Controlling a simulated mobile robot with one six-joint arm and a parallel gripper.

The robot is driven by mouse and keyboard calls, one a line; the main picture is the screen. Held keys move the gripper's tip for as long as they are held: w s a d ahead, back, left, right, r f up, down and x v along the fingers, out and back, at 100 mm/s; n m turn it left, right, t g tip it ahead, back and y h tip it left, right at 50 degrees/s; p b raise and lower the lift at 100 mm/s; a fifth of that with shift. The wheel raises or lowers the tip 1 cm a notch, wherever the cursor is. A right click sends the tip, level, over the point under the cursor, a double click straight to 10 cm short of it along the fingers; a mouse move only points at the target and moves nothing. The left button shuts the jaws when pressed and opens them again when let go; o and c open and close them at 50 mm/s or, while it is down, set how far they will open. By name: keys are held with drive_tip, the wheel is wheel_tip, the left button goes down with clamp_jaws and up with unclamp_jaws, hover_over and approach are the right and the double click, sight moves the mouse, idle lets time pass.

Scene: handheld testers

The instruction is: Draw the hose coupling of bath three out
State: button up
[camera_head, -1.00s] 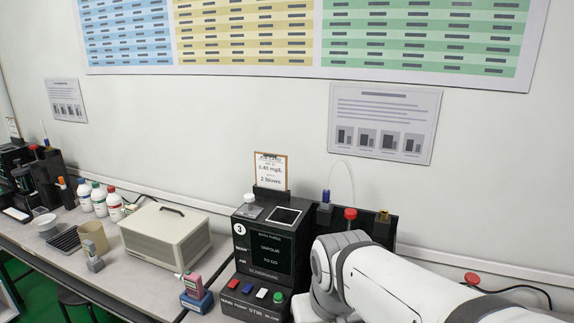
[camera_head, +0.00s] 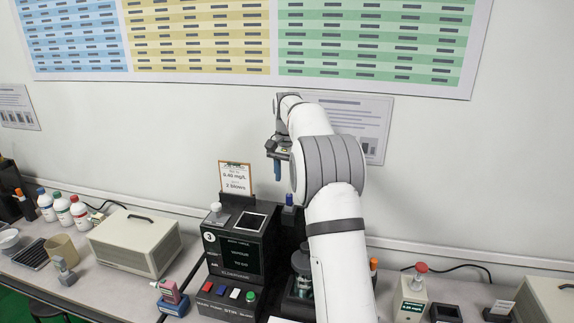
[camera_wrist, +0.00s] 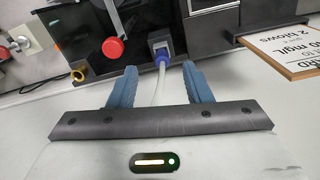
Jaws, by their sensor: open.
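Bath three (camera_head: 237,250) is the black unit marked 3 on the bench, in the middle of the head view. Its blue hose coupling (camera_head: 289,200) stands at the back of the unit, right of the sign. In the wrist view, the blue coupling (camera_wrist: 162,60) sits at a grey port with a pale hose running from it between my fingers. My gripper (camera_head: 277,168) is above the coupling in the head view. In the wrist view, my gripper (camera_wrist: 160,74) is open with its blue fingers either side of the hose, short of the coupling.
A red knob (camera_wrist: 112,47) and a brass fitting (camera_wrist: 77,74) are left of the coupling in the wrist view. A clipboard sign (camera_head: 235,178) stands on the unit. A beige box (camera_head: 135,240) is to the left. The wall is close behind.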

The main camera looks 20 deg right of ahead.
sight(289, 194)
drive_tip(key=shift+w+d+f+m, duration=0.15)
drive_tip(key=shift+w+d, duration=0.15)
drive_tip(key=shift+w, duration=0.1)
drive_tip(key=shift+w+d+f+m, duration=0.1)
drive_tip(key=shift+w+d+m, duration=0.05)
drive_tip(key=shift+w+d, duration=0.2)
drive_tip(key=shift+w+f, duration=0.1)
drive_tip(key=shift+f, duration=0.2)
wheel_tip(289, 194, down, 7)
drive_tip(key=shift+f+p, duration=0.15)
drive_tip(key=shift+p, duration=0.55)
drive_tip(key=shift+c, duration=0.4)
clamp_jaws()
